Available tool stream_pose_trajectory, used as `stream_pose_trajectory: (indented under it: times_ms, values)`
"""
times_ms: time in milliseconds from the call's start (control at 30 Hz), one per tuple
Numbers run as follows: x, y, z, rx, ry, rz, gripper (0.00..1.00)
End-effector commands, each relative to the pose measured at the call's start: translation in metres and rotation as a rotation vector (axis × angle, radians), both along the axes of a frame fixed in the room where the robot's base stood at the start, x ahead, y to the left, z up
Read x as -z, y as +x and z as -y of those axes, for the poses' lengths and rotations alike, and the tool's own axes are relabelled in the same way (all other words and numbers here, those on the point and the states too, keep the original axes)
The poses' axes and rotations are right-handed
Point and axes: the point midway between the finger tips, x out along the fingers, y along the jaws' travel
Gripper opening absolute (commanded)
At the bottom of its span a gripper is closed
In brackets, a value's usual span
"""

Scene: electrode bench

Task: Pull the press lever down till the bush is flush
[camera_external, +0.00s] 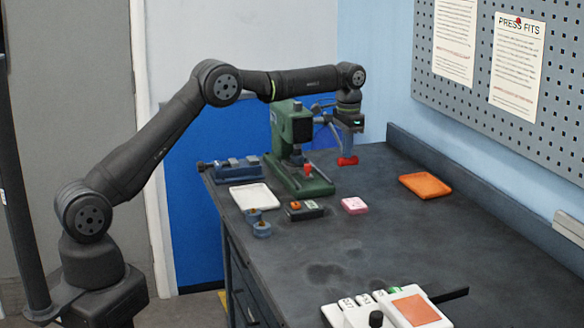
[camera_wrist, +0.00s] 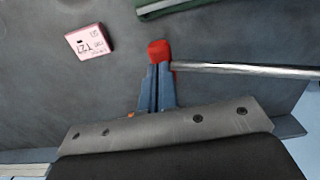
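The green press (camera_external: 291,135) stands at the back of the bench. Its thin metal lever slants down to the right and also crosses the wrist view (camera_wrist: 250,70) from the right. The lever's red knob (camera_wrist: 159,50) is at my fingertips in the wrist view. My gripper (camera_external: 347,150) points down to the right of the press. Its blue fingers (camera_wrist: 157,88) are close together and appear shut on the red knob. A small red piece (camera_external: 308,170) shows low on the press. The bush cannot be made out clearly, nor whether it is flush.
A blue vice (camera_external: 237,170) and a white tray (camera_external: 254,196) are left of the press. Blue cups (camera_external: 261,229), a dark box (camera_external: 304,211) and a pink block (camera_external: 354,205) sit in front. An orange tray (camera_external: 426,186) is right. A white control box (camera_external: 388,308) is at the near edge.

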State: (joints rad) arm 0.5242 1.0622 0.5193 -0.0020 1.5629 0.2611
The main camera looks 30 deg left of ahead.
Motion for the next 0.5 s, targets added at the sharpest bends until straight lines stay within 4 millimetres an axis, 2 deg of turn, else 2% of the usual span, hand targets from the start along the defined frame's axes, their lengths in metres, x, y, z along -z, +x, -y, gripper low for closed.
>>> stream_pose_trajectory:
  times_ms: [233,500]
  values:
    - [-0.003,0.000,0.001,0.001,-0.001,0.001,0.00]
    - [-0.026,-0.006,0.006,0.001,-0.002,0.002,0.00]
